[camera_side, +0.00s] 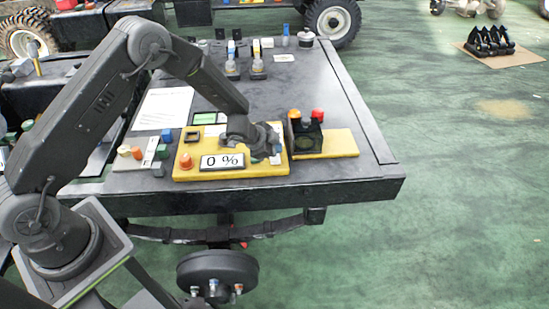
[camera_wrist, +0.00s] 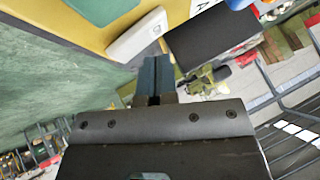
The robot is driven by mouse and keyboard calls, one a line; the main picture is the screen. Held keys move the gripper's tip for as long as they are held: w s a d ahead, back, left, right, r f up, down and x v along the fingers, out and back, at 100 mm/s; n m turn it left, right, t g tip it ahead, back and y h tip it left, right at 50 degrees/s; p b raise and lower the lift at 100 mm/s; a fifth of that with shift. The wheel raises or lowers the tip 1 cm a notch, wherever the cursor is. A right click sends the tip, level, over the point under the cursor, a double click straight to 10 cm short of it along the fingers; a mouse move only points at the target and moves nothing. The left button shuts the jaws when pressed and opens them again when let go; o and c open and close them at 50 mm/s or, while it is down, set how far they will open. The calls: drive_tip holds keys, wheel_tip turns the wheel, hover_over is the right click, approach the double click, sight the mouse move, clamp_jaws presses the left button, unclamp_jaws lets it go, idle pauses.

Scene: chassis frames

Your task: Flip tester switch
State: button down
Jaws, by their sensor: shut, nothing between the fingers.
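The yellow tester (camera_side: 231,172) lies at the table's front edge in the side view. Its display (camera_side: 222,161) reads "0 %". It carries an orange knob (camera_side: 186,161) and a small black square part (camera_side: 192,137). My gripper (camera_side: 262,150) is low over the tester's right half and hides part of it. In the wrist view my gripper's fingers (camera_wrist: 157,75) are shut together and empty. Their tips are close to a white rounded piece (camera_wrist: 137,35) on a yellow surface; I cannot tell whether they touch. I cannot tell for sure which part is the switch, or its position.
Right of the tester, a black box (camera_side: 306,138) with red and orange tops stands on a yellow plate (camera_side: 342,143). A white sheet (camera_side: 163,108) and a small block with buttons (camera_side: 143,154) lie to the left. Small bottles (camera_side: 258,66) stand at the back. The table's right side is clear.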

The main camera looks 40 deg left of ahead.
drive_tip(key=shift+f, duration=0.1)
drive_tip(key=shift+f, duration=0.3)
drive_tip(key=shift+s+d+f, duration=0.15)
drive_tip(key=shift+f, duration=0.4)
idle(1.1)
drive_tip(key=shift+s+r, duration=0.1)
drive_tip(key=shift+r, duration=0.3)
drive_tip(key=shift+w+a+r, duration=0.1)
drive_tip(key=shift+a+r, duration=0.05)
drive_tip(key=shift+r, duration=0.7)
drive_tip(key=shift+w+a+r, duration=0.1)
drive_tip(key=shift+w+r, duration=0.05)
drive_tip(key=shift+r, duration=0.75)
drive_tip(key=shift+w+a+r, duration=0.1)
drive_tip(key=shift+a+r, duration=0.05)
drive_tip(key=shift+r, duration=0.7)
